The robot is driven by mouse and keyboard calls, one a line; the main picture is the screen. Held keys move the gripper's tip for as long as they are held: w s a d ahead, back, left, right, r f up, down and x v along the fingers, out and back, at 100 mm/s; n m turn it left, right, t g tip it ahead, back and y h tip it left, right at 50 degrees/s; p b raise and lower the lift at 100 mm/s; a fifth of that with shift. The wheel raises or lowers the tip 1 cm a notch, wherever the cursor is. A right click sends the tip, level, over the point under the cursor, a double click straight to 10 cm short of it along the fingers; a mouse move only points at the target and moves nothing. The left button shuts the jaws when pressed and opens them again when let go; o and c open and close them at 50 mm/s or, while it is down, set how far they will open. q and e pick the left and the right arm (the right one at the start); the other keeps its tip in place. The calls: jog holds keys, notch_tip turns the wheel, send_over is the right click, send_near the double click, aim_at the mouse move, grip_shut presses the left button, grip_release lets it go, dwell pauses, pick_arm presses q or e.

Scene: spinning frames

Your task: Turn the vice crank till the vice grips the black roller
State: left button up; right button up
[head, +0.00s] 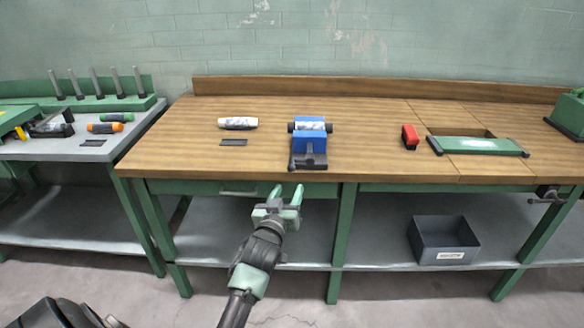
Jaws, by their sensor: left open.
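A blue vice (309,146) with a dark grey front part (308,160) stands on the wooden bench near its front edge. A roller (310,126) with black ends and a pale, dark-patched middle lies across its back; whether the jaws touch it I cannot tell. A dark crank-like handle (547,196) is on the bench's front at the far right; I cannot make out a crank on the blue vice. My left gripper (287,192) is open and empty, in front of and below the bench edge, short of the vice. My right gripper is not in view.
A dark bin (443,241) sits on the lower shelf. A side table (85,150) holds tools and upright pegs.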

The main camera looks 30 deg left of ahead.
aim_at(290, 170)
pick_arm(q)
jog(key=r, duration=0.1)
jog(key=a+r, duration=0.1)
jog(key=r, duration=0.1)
jog(key=shift+w+a+t+y, duration=0.15)
jog(key=shift+w+t+y, duration=0.1)
jog(key=shift+t+y, duration=0.05)
jog(key=x, duration=0.6)
jog(key=shift+w+f+p, duration=0.1)
jog(key=shift+w+p, duration=0.05)
jog(key=shift+p, duration=0.15)
jog(key=shift+w+a, duration=0.2)
jog(key=shift+w, duration=0.2)
grip_shut()
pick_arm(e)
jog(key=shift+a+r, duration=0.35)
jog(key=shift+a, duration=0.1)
